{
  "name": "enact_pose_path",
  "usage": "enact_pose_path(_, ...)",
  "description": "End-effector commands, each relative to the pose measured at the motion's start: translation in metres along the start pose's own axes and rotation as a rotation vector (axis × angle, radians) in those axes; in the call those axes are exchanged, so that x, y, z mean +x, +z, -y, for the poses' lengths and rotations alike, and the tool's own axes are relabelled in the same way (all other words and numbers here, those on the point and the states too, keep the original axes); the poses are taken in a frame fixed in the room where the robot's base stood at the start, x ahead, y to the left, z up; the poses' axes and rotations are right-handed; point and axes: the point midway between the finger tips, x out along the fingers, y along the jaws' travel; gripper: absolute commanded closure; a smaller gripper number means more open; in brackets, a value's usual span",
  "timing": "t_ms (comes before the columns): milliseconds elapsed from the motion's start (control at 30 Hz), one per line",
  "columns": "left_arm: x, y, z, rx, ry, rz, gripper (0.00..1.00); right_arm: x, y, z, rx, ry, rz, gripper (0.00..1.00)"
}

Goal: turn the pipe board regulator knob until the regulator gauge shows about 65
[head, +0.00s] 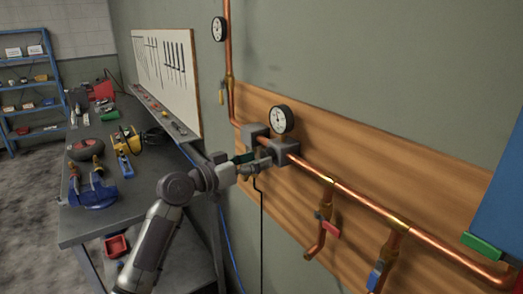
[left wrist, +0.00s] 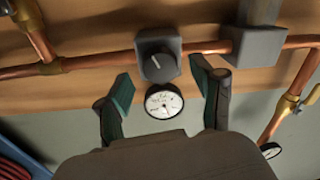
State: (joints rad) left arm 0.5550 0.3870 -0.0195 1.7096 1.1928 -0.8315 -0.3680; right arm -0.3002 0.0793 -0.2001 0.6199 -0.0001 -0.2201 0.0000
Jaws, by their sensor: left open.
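The pipe board regulator is a grey block (head: 285,152) on the copper pipe, with a round white gauge (head: 282,119) above it. In the left wrist view, the dark round regulator knob (left wrist: 158,66) with a pale mark faces me, and the gauge (left wrist: 164,102) shows just below it. The gauge figures are too small to read. My left gripper (head: 259,162) is at the regulator in the head view. In the left wrist view, its open green-padded fingers (left wrist: 162,73) stand to either side of the knob, with gaps. In the head view, the knob is not clearly visible. My right gripper is out of view.
Another grey block (head: 255,132) sits beside the regulator on the wooden board (head: 400,165). Valves with a red handle (head: 330,229) and a blue handle (head: 375,276) hang lower right. A workbench (head: 80,225) with tools stands left. Another gauge (head: 219,29) is higher up.

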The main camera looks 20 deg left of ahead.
Motion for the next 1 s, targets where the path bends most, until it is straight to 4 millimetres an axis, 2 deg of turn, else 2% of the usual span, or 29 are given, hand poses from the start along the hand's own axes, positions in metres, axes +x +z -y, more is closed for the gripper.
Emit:
enact_pose_path(33,0.007,-0.003,0.000,-0.003,0.000,0.000,0.33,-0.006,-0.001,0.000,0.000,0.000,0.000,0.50)
enact_pose_path(200,0.018,-0.001,0.000,-0.001,0.000,0.000,0.33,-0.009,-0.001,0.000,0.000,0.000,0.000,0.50)
enact_pose_path(500,0.020,0.001,0.000,0.000,0.000,0.001,0.33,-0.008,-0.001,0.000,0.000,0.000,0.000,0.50)
enact_pose_path(867,0.020,0.001,0.000,0.000,-0.001,0.001,0.93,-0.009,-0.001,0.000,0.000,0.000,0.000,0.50)
enact_pose_path(1000,0.019,0.001,0.001,-0.033,-0.001,0.002,0.93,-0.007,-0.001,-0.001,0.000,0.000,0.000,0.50)
